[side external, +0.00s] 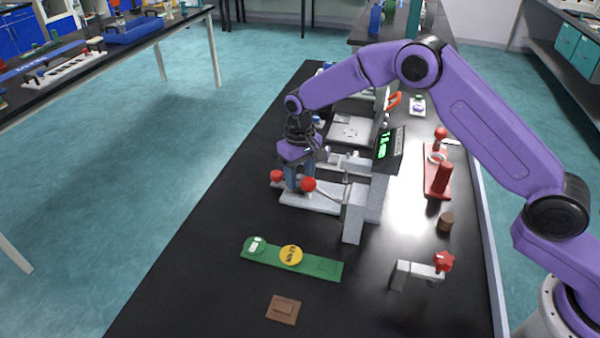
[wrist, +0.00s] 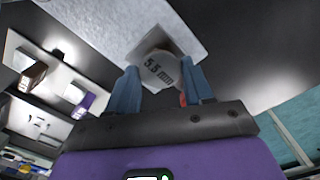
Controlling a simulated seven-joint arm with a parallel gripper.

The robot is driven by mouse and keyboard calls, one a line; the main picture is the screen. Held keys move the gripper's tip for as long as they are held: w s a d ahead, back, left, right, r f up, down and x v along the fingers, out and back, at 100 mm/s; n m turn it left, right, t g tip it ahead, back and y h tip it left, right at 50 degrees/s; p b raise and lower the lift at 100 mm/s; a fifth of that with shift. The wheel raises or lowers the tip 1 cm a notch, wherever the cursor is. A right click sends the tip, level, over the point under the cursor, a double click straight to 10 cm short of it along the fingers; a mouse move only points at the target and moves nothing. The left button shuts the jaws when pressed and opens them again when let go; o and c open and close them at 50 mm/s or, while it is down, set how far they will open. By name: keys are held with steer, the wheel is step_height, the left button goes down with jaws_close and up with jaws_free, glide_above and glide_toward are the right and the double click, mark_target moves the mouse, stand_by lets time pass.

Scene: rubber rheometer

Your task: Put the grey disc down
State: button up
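The grey disc (wrist: 159,70), marked "5.5 mm", shows in the wrist view between the two blue fingers of my gripper (wrist: 160,78). The fingers seem to touch it on both sides. In the side view my gripper (side external: 300,178) points down over the light grey device with red knobs (side external: 312,200), low and close to its base. The disc is hidden there by the fingers and knobs. A pale plate (wrist: 188,38) lies just behind the disc in the wrist view; I cannot tell whether the disc touches it.
A green strip (side external: 320,268) with a green disc (side external: 255,245) and a yellow disc (side external: 290,255) lies in front. A brown block (side external: 284,309) is nearer. A red stand (side external: 440,180) and a grey fixture with a red knob (side external: 418,271) are at right. The table's left front is clear.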

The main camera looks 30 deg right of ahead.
mark_target(300, 180)
steer(key=o, duration=0.3)
step_height(300, 180, up, 12)
steer(key=shift+r, duration=0.2)
stand_by(0.4)
